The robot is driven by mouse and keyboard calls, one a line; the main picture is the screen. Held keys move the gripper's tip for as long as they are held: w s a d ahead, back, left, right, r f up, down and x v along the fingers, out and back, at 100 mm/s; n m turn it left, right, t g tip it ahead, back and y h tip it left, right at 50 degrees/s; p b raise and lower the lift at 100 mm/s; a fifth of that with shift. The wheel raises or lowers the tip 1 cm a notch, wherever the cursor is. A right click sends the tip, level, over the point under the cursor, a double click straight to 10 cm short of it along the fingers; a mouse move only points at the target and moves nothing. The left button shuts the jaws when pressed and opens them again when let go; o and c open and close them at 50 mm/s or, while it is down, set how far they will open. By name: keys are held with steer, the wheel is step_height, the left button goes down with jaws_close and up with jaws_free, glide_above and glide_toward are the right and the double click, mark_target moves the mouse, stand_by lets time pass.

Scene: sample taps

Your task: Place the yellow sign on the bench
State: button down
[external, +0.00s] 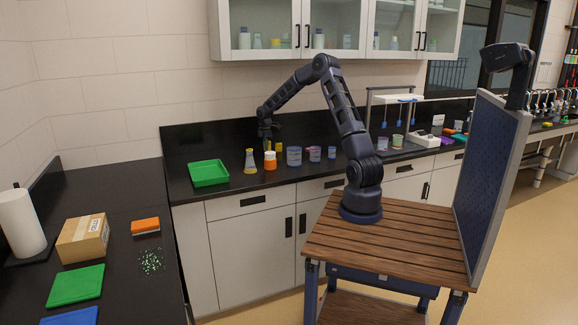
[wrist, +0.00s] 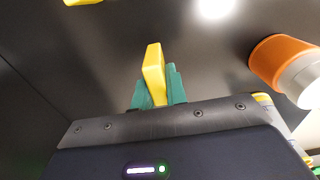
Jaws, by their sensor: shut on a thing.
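My gripper (wrist: 156,92) is shut on the yellow sign (wrist: 153,68), which stands up between its teal fingers in the wrist view. Its lower part is hidden by the fingers. In the external view my gripper (external: 267,139) hangs over the back of the black bench (external: 225,192), behind the bottles. The sign is too small there to make out clearly, and I cannot tell whether it touches the bench.
An orange and white bottle (external: 270,161) stands close by; it also shows in the wrist view (wrist: 285,65). Another yellow thing (wrist: 82,2) shows at the wrist view's top edge.

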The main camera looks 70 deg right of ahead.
steer(key=shift+f, duration=2.1)
steer(key=shift+f, duration=0.15)
steer(key=c, duration=1.4)
jaws_free()
